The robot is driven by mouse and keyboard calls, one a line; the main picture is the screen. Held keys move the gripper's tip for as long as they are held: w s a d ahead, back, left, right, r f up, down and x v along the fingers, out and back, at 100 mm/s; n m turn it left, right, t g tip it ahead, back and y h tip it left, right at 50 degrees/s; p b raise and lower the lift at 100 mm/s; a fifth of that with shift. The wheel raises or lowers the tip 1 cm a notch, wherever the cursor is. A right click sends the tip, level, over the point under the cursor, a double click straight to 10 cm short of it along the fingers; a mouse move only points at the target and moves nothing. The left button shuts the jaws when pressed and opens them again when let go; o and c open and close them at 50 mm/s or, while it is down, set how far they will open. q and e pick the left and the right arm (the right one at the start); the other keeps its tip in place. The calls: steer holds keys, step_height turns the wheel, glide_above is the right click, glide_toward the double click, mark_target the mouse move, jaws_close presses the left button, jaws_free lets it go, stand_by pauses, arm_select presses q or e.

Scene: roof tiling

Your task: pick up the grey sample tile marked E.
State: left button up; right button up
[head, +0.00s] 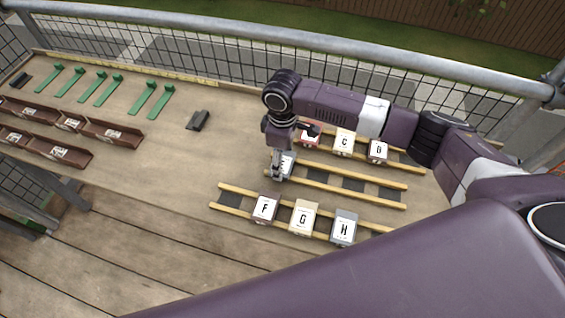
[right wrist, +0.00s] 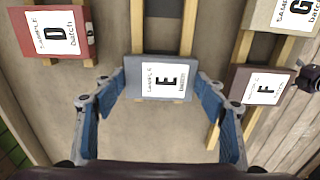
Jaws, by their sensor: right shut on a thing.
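The grey sample tile marked E (right wrist: 140,72) is a block with a white label, between the blue fingertips of my right gripper (right wrist: 160,88) in the right wrist view. In the head view the E tile (head: 290,160) is at the left end of the middle pair of wooden rails, partly hidden by my right gripper (head: 279,168). My right gripper is shut on it. I cannot tell whether the tile still touches the rails. My left gripper is not in view.
The red D tile (right wrist: 40,35), cream C tile (head: 343,138) and B tile (head: 377,150) stand behind. Brown F (head: 264,209), cream G (head: 302,217) and grey H (head: 343,228) tiles stand in front. Brown troughs (head: 60,150) and green pieces (head: 100,90) lie left. Railing (head: 300,42) bounds the back.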

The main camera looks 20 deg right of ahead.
steer(key=shift+c, duration=1.1)
steer(key=shift+r, duration=0.1)
